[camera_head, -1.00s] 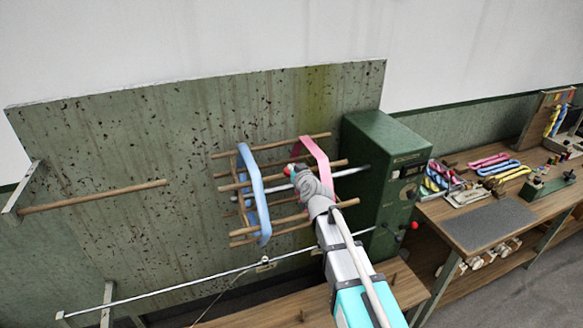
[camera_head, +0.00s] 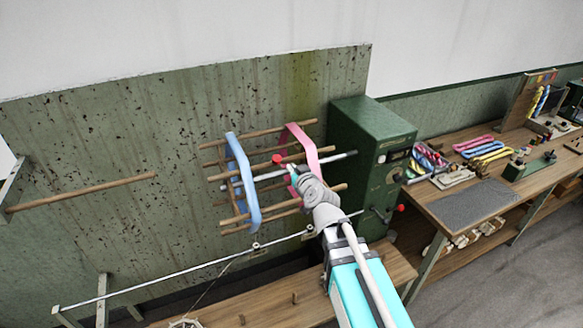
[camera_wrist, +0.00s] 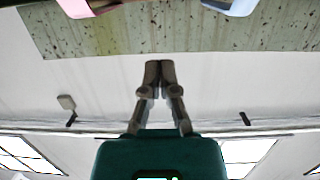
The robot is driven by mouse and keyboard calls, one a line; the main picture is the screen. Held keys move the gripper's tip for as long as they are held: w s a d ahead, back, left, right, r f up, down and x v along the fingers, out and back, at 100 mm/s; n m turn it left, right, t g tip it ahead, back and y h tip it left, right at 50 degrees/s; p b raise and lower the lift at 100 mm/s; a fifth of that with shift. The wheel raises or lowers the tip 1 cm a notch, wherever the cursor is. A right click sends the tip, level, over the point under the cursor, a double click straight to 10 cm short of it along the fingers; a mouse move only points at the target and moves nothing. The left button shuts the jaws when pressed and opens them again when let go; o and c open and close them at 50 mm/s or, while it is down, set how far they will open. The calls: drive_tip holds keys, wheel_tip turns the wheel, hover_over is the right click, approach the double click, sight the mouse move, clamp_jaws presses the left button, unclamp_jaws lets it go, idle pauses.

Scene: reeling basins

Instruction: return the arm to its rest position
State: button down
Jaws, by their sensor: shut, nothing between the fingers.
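My arm reaches up from the lower right in the head view. My gripper is at its end, in front of the right part of the wooden reel (camera_head: 285,212); its fingertips are hard to make out there. In the wrist view my gripper (camera_wrist: 159,68) has both fingers together, with nothing between them. A blue skein (camera_head: 243,180) and a pink skein (camera_head: 311,155) hang around the reel bars, blue to the left and pink to the right. Parts of the pink (camera_wrist: 88,7) and blue (camera_wrist: 232,6) skeins show at the wrist view's top edge. I cannot tell whether my gripper touches the reel.
A green machine box (camera_head: 365,130) with a red-knobbed crank stands right of the reel. A wooden rod (camera_head: 85,190) sticks out at left, and a long metal rod (camera_head: 170,276) runs below. A bench (camera_head: 475,205) with coloured skeins is at right.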

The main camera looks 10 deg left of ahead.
idle(0.3)
drive_tip(key=s+d+f+m+g+h+b, duration=0.1)
drive_tip(key=s+d+f+g+h+b, duration=0.2)
drive_tip(key=d+f+b, duration=0.6)
drive_tip(key=s+d+f+m+g+h+b, duration=0.15)
drive_tip(key=d+f+g+b, duration=0.35)
drive_tip(key=f, duration=0.9)
drive_tip(key=s+d+f+m+g+h+b, duration=0.2)
drive_tip(key=s+d+f, duration=0.3)
drive_tip(key=d, duration=0.3)
drive_tip(key=s+d+f+m+g+h+b, duration=0.2)
drive_tip(key=s+d+f+g+b, duration=0.1)
drive_tip(key=s+d+f, duration=0.3)
drive_tip(key=shift+d+f, duration=0.25)
drive_tip(key=shift+d, duration=0.75)
